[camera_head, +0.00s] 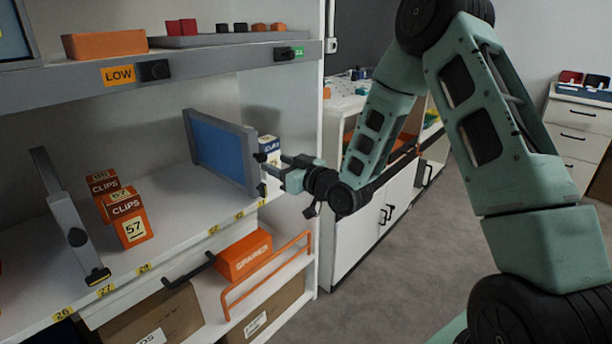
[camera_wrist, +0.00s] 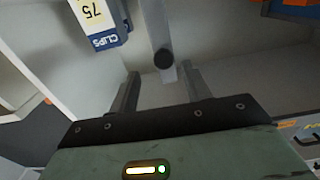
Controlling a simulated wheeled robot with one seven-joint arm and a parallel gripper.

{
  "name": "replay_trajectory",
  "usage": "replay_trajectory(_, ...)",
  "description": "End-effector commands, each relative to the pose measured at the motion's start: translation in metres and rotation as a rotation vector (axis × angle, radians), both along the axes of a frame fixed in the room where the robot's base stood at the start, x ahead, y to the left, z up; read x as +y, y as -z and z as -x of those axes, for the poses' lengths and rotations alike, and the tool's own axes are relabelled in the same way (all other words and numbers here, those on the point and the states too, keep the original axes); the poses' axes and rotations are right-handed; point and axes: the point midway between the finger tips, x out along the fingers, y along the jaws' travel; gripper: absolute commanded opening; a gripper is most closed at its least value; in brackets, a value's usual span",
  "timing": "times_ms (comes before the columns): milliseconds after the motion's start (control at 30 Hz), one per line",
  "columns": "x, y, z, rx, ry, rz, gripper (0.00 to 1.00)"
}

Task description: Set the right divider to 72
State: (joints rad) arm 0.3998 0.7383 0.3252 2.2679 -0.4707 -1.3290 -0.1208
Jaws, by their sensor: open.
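The right divider (camera_head: 222,150), a blue panel in a grey frame, stands upright on the middle shelf, with black knobs on its front edge. My gripper (camera_head: 272,170) is open at that front edge. In the wrist view, my two fingers (camera_wrist: 159,78) are spread either side of the divider's grey front post (camera_wrist: 155,25), with its round black knob (camera_wrist: 163,58) between or just beyond the fingertips. Whether they touch it I cannot tell. Yellow number labels (camera_head: 213,230) line the shelf edge; those near this divider are too small to read.
A blue-and-white CLIPS box marked 75 (camera_wrist: 96,18) stands close beside the divider, also partly visible in the head view (camera_head: 269,146). The left divider (camera_head: 70,222) is farther left. The upper shelf edge (camera_head: 210,66) runs overhead.

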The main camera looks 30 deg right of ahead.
Motion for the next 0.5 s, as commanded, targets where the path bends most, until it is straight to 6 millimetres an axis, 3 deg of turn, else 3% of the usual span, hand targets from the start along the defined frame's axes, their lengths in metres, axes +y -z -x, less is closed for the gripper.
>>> replay_trajectory(100,-0.010,0.001,0.028,0.003,0.003,0.001,0.48)
replay_trajectory(300,-0.022,0.000,0.066,0.001,0.003,-0.001,0.48)
replay_trajectory(500,-0.029,0.000,0.086,-0.001,0.003,0.000,0.48)
